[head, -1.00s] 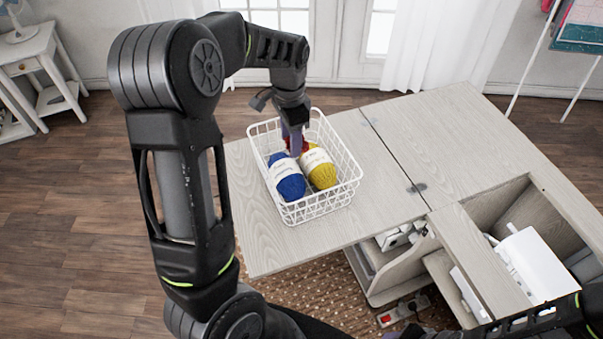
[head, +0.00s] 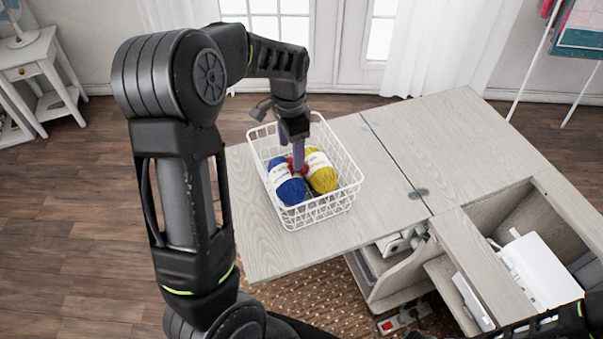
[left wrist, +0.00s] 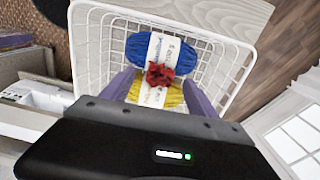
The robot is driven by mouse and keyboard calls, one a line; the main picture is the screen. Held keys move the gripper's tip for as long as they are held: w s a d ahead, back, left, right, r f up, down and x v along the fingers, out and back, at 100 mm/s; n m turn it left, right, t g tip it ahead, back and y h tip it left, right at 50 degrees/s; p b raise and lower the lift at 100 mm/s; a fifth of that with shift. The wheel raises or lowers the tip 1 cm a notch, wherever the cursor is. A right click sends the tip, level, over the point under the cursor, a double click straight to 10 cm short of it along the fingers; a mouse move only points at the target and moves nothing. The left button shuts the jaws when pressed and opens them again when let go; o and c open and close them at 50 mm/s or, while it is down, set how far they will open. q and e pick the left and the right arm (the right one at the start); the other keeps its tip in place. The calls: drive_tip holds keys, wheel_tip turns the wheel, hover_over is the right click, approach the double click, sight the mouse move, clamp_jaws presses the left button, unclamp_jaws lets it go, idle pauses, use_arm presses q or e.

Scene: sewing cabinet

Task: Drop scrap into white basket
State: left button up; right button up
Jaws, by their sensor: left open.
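The white wire basket (head: 345,199) stands on the cabinet's wooden top and also fills the left wrist view (left wrist: 82,45). Inside lie a blue yarn ball (head: 290,191) and a yellow yarn ball (head: 323,181). The scrap, a crumpled red piece (left wrist: 160,75), is in the basket over the labels of the two balls; in the head view the scrap (head: 304,170) is partly hidden by my fingers. My left gripper (head: 298,166) reaches down into the basket. Its purple fingers are open, one on either side of the scrap in the wrist view. My right gripper is out of view.
The cabinet top (head: 400,120) is clear right of the basket. An open compartment with a white machine (head: 540,268) is at the right. A small white table (head: 40,65) with a fan stands far left.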

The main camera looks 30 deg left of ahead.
use_arm(q)
drive_tip(key=shift+r, duration=0.1)
wheel_tip(320, 180, up, 8)
drive_tip(key=shift+f+b, duration=0.2)
drive_tip(key=shift+b, duration=0.2)
idle(0.8)
